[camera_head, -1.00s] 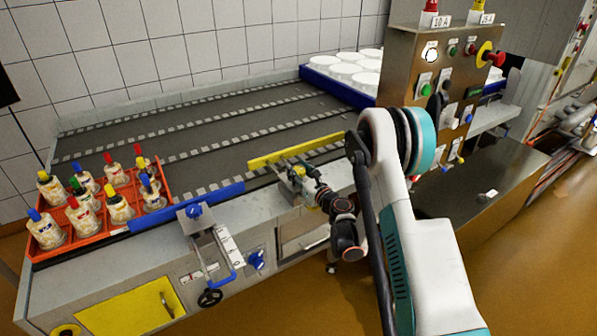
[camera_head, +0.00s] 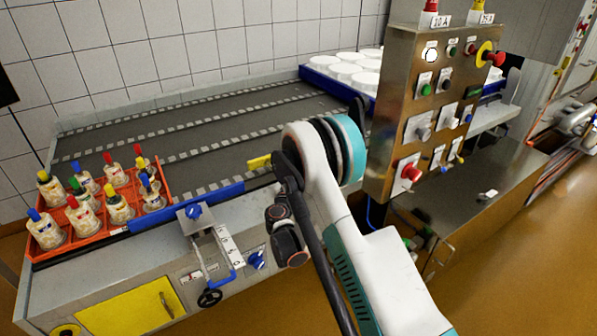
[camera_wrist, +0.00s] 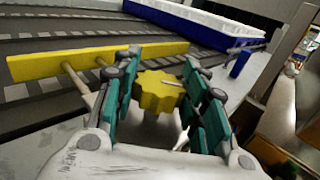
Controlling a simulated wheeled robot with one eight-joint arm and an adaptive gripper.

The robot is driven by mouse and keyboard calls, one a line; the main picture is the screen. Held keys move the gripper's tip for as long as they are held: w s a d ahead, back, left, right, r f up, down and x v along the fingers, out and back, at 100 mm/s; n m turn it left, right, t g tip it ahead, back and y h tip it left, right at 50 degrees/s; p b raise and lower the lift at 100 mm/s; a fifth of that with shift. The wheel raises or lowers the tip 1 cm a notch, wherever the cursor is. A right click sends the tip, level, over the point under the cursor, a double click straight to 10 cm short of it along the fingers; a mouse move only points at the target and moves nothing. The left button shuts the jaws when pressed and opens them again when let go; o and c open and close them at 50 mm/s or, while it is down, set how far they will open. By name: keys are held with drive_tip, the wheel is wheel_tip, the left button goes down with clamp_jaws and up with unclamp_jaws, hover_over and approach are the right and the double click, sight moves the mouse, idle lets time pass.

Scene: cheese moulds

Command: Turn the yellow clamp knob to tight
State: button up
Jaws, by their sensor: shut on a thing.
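The yellow clamp knob (camera_wrist: 158,92) has a lobed rim and a pale pointer line on its top. In the wrist view it sits between the two teal-padded fingers of my gripper (camera_wrist: 163,100), which is shut on it. The yellow guide rail (camera_wrist: 95,60) lies just beyond the knob, with rods running towards the near side. In the head view only the left end of the yellow rail (camera_head: 259,161) shows. My arm hides the knob and my gripper there. I see no tight or loose marking beside the knob.
An orange crate (camera_head: 98,240) of several bottles is at far left. A steel control panel (camera_head: 408,90) stands close to the right of my arm. A blue tray (camera_wrist: 185,22) holds white moulds behind.

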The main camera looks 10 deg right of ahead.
drive_tip(key=m+g+h, duration=0.5)
drive_tip(key=h, duration=0.1)
drive_tip(key=shift+w+a+m+g+h, duration=0.1)
drive_tip(key=shift+m+g+h, duration=0.2)
drive_tip(key=shift+g, duration=0.1)
drive_tip(key=shift+m+g+h, duration=0.65)
drive_tip(key=shift+m+g, duration=0.45)
drive_tip(key=shift+g, duration=0.45)
drive_tip(key=shift+m+g+h, duration=0.65)
drive_tip(key=shift+m+g, duration=0.45)
drive_tip(key=shift+g, duration=0.75)
drive_tip(key=o, duration=1.1)
wheel_tip(320, 180, up, 10)
